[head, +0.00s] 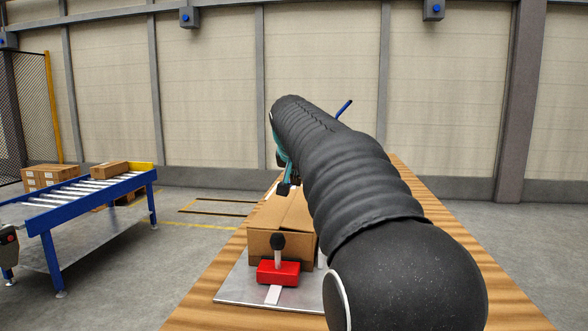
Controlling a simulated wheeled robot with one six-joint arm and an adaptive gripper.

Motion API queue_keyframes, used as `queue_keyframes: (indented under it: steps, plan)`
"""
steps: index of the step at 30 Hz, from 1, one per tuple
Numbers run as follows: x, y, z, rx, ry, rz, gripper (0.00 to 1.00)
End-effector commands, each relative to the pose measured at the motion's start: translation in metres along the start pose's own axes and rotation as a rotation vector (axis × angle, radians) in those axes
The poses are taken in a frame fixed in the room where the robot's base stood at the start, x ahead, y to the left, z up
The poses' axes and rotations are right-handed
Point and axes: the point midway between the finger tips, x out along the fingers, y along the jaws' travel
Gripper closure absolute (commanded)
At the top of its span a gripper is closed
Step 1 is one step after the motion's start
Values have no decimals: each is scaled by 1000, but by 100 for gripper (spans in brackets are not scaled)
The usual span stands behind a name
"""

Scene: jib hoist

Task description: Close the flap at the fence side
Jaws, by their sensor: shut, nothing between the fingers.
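The brown cardboard box (268,243) sits on a grey metal plate (235,285) on the wooden table. Its top faces up and flap panels (285,210) show there, but my arm covers its right part. I cannot tell clearly how far the flap on the left, fence side is folded. My gripper (284,188) is small and dark at the far end of my arm, above the far left part of the box top. It is shut and empty, partly hidden behind the arm. I cannot tell whether it touches the box.
A red block with a black-knobbed lever (278,272) stands at the box's near side. A blue roller conveyor (90,190) with a carton (109,169) is at left, before the mesh fence (30,110). A blue bar (344,107) rises behind my arm. Floor between conveyor and table is clear.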

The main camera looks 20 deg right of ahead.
Motion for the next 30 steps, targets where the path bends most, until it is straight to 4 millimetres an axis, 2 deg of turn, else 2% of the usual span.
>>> queue_keyframes:
  steps: [3, 10, 26, 30]
  plan:
    - [22, 0, 0, 0, -2, 1, 100]
    - [42, 0, 22, -1, -1, 1, 100]
    - [47, 1, 28, 0, 1, 1, 100]
    - [52, 12, 27, 0, 1, 26, 100]
